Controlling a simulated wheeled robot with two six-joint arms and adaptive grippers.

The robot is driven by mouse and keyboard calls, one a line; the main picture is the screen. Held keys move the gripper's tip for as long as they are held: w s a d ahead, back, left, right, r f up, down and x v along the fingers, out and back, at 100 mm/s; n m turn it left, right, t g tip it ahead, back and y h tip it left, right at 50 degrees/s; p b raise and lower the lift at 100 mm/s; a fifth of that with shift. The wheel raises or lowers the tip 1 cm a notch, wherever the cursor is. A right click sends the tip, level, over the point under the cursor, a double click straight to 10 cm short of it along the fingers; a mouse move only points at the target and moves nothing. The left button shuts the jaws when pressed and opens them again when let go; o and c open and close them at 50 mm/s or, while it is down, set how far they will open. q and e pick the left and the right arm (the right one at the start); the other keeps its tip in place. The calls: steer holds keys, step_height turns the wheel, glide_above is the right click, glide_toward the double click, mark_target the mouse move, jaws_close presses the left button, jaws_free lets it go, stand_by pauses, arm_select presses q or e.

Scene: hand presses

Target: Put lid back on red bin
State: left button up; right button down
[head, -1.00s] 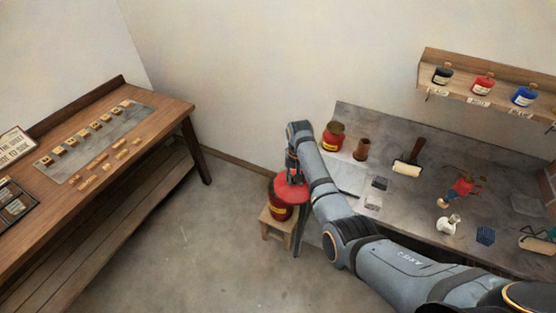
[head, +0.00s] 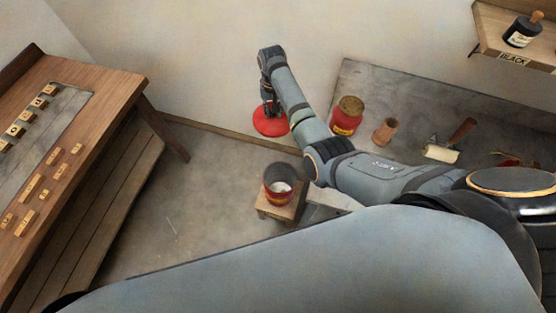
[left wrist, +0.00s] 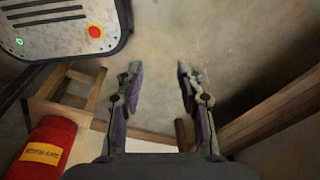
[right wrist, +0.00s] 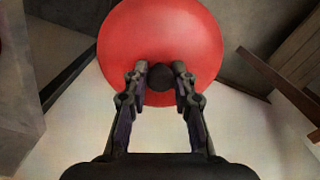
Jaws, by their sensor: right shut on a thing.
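The red bin (head: 278,195) stands upright on a small wooden stool in the head view. It is open at the top, with something pale inside. The round red lid (head: 270,122) is off the bin, beyond it and slightly left in the picture. My right gripper (head: 269,104) is shut on the lid's dark knob (right wrist: 161,76). In the right wrist view the red lid (right wrist: 160,28) spreads out beyond the fingertips. My left gripper (left wrist: 160,76) is open and empty in the left wrist view, above the floor.
The wooden stool (head: 281,213) stands beside the grey workbench (head: 375,95), which holds a red jar (head: 347,115), a brown cup (head: 385,132) and a roller (head: 441,152). A wooden table (head: 107,83) is at left. Floor between is clear.

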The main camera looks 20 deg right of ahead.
arm_select(q)
steer(key=shift+o, duration=1.2)
steer(key=shift+f+b, duration=0.3)
steer(key=shift+f, duration=0.35)
arm_select(e)
steer(key=shift+s+f, duration=0.2)
steer(key=shift+f, duration=0.4)
arm_select(q)
steer(key=o, duration=0.7)
steer(key=shift+s+a+f, duration=0.15)
steer(key=shift+s+f, duration=0.1)
steer(key=shift+s, duration=0.05)
steer(key=shift+o, duration=0.2)
steer(key=shift+w+f+b, duration=0.15)
steer(key=shift+w+b, duration=0.05)
steer(key=shift+b, duration=0.15)
step_height(320, 180, down, 6)
steer(key=b, duration=0.6)
steer(key=shift+f, duration=0.15)
arm_select(e)
steer(key=s+f, duration=0.6)
steer(key=f, duration=0.6)
steer(key=s+a+f, duration=0.1)
steer(key=s+f, duration=0.5)
steer(key=f, duration=0.5)
steer(key=shift+s+a+f, duration=0.2)
steer(key=shift+s+f, duration=0.15)
steer(key=shift+f, duration=0.05)
